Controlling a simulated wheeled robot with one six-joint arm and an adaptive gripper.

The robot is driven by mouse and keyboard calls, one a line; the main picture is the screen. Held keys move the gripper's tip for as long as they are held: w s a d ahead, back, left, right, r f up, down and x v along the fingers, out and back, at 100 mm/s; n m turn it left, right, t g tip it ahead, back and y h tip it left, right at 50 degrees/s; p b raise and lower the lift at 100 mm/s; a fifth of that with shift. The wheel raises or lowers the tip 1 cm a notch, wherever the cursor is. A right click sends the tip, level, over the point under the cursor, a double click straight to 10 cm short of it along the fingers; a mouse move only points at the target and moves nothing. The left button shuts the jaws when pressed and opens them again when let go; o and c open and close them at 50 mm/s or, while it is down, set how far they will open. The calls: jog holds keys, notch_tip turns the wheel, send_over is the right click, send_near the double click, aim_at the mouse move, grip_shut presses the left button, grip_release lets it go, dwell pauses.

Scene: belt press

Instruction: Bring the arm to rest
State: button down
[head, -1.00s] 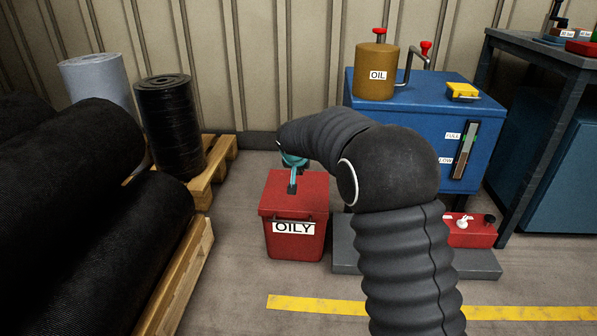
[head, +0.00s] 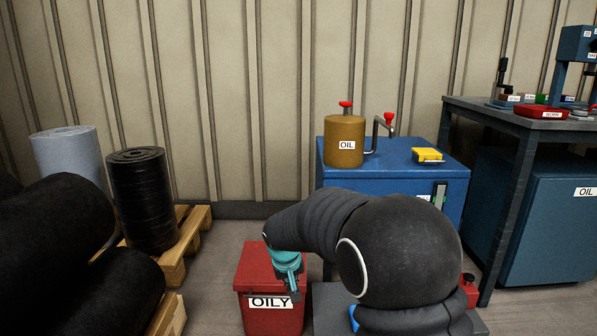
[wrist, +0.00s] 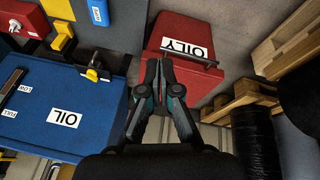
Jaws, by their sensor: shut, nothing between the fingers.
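My arm reaches in from the lower right of the head view, sleeved in black. My gripper (head: 291,283) is teal and dark, and hangs in front of or above the red bin (head: 259,264) labelled OILY. In the wrist view my gripper (wrist: 159,66) shows its fingertips together with nothing between them. The red bin also shows there (wrist: 180,30), beyond the fingertips, with its label and bar handle. I cannot tell the exact gap between gripper and bin.
A blue cabinet (head: 390,170) with an oil can (head: 344,143) and a yellow item (head: 428,155) stands right of the bin. A dark workbench (head: 480,103) is further right. Rolls (head: 143,200) on wooden pallets (head: 186,243) stand left. Open floor (head: 222,237) lies between.

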jog(key=s+d+r+m+p, duration=0.1)
jog(key=s+d+r+p, duration=0.1)
jog(key=s+d+r, duration=0.4)
jog(key=s+d+r+m+t+p, duration=0.1)
jog(key=s+d+r, duration=0.4)
jog(key=s, duration=1.2)
jog(key=s+d+r+m+p, duration=0.1)
jog(key=s+d+r+p, duration=0.2)
jog(key=s+d+r, duration=0.3)
jog(key=s+r, duration=0.2)
jog(key=s, duration=0.3)
jog(key=shift+s+d+t+y, duration=0.15)
jog(key=shift+d+t+y, duration=0.15)
jog(key=shift+t+y, duration=0.1)
jog(key=shift+r, duration=0.1)
